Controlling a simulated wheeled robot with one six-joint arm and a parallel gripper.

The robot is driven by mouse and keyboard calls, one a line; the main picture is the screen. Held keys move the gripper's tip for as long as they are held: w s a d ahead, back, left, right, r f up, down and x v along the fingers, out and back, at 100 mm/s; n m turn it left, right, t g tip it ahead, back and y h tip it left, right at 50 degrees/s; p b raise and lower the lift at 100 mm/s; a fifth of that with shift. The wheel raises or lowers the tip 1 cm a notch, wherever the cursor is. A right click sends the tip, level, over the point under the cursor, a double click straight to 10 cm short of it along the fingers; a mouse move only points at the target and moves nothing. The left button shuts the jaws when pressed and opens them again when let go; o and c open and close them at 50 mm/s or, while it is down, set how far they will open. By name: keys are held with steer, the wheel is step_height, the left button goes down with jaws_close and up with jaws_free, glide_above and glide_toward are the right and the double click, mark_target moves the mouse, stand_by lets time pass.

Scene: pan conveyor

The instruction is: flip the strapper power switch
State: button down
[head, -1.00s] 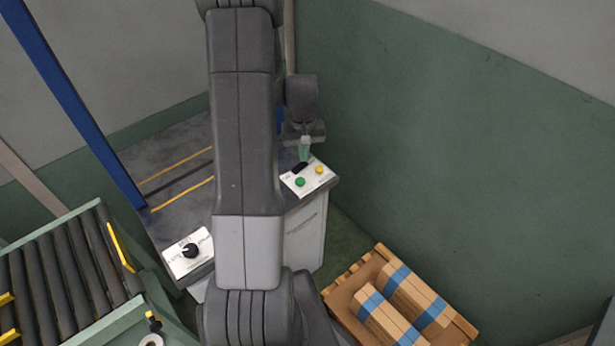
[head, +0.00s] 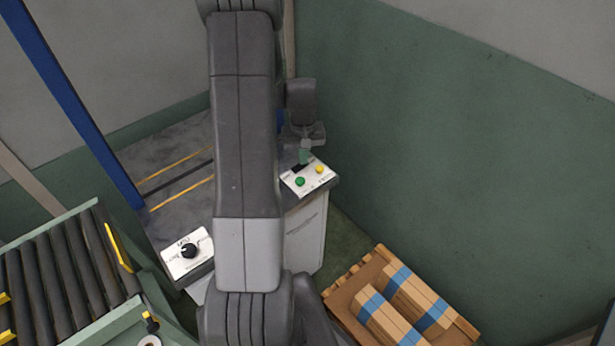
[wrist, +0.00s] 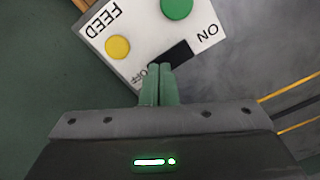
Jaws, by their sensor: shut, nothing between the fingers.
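The strapper's white control panel (head: 310,182) sits on the right corner of the machine, with a green button, a yellow button and a black power switch (head: 299,168). In the wrist view the black switch (wrist: 175,52) lies between the ON and OFF labels. My gripper (head: 303,160) is over the back of the panel. In the wrist view my gripper (wrist: 160,68) is shut and empty, its green fingertips at the switch's OFF end and partly covering that label. I cannot tell whether they touch the switch.
The green button (wrist: 176,7) and yellow button (wrist: 117,47) are close to the fingertips. A black knob (head: 189,250) is on the machine's left front corner. A roller conveyor (head: 65,275) is at left, strapped boxes (head: 405,305) on a pallet at lower right.

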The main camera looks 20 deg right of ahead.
steer(key=shift+f, duration=0.15)
steer(key=shift+r+p, duration=2.2)
steer(key=shift+r, duration=1.4)
steer(key=shift+f, duration=0.1)
step_height(320, 180, down, 7)
steer(key=b, duration=0.4)
steer(key=shift+b, duration=0.35)
